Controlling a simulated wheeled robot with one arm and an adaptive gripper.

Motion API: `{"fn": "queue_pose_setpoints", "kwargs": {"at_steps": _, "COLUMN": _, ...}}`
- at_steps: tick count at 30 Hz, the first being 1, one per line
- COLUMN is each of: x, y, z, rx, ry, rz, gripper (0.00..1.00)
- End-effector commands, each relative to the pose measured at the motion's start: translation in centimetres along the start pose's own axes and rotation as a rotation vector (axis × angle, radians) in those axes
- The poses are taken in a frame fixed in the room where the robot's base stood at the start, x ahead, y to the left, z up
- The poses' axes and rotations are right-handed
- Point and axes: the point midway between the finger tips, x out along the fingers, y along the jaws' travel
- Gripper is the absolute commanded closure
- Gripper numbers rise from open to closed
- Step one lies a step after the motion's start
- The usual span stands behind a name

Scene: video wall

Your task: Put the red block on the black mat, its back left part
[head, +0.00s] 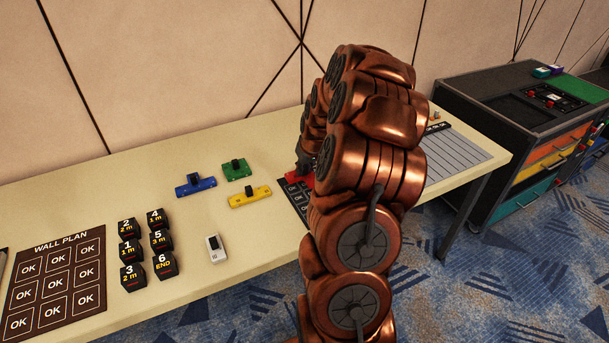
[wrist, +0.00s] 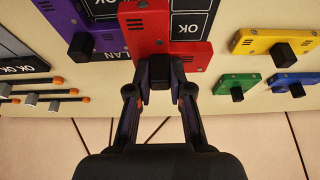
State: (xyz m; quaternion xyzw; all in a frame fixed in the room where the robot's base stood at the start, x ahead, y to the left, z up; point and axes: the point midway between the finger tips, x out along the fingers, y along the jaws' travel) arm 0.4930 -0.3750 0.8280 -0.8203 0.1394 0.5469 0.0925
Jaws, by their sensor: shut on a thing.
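The red block (wrist: 148,32) fills the top middle of the wrist view. My gripper (wrist: 160,88) is shut on its black knob (wrist: 159,70). The block lies over the back left part of the black mat (wrist: 190,27), whose OK squares show beside it. I cannot tell whether it touches the mat. In the head view a bit of the red block (head: 301,178) shows at the mat's back edge, under my gripper (head: 304,162). My arm hides most of the mat (head: 291,198) there. A purple block (wrist: 92,32) sits on the mat's back right, beside the red block.
Blue (head: 195,184), green (head: 236,170) and yellow (head: 249,197) blocks stand left of the mat. A white block (head: 215,249), several numbered black cubes (head: 145,246) and a WALL PLAN board (head: 56,281) lie further left. A lined panel (head: 455,152) lies at the right end.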

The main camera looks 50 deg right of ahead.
Motion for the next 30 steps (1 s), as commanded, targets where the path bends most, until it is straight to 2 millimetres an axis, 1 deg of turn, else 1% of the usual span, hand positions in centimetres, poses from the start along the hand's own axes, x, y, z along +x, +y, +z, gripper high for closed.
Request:
{"fn": "queue_pose_setpoints", "kwargs": {"at_steps": 5, "x": 0.8, "y": 0.0, "z": 0.4, "rx": 0.001, "ry": -0.004, "rz": -0.002, "gripper": 1.00}}
{"fn": "queue_pose_setpoints", "kwargs": {"at_steps": 9, "x": 2.3, "y": -0.1, "z": 1.2, "rx": 0.001, "ry": -0.009, "rz": -0.003, "gripper": 1.00}}
{"fn": "queue_pose_setpoints", "kwargs": {"at_steps": 12, "x": 3.1, "y": 0.0, "z": 1.4, "rx": 0.001, "ry": -0.005, "rz": -0.002, "gripper": 1.00}}
{"fn": "queue_pose_setpoints", "kwargs": {"at_steps": 25, "x": 3.7, "y": 0.0, "z": 1.6, "rx": 0.000, "ry": -0.002, "rz": -0.001, "gripper": 1.00}}
{"fn": "queue_pose_setpoints", "kwargs": {"at_steps": 26, "x": 3.6, "y": 0.0, "z": 1.5, "rx": 0.000, "ry": -0.002, "rz": -0.001, "gripper": 0.77}}
{"fn": "queue_pose_setpoints", "kwargs": {"at_steps": 30, "x": 3.6, "y": 0.0, "z": 1.5, "rx": 0.000, "ry": -0.002, "rz": -0.001, "gripper": 0.62}}
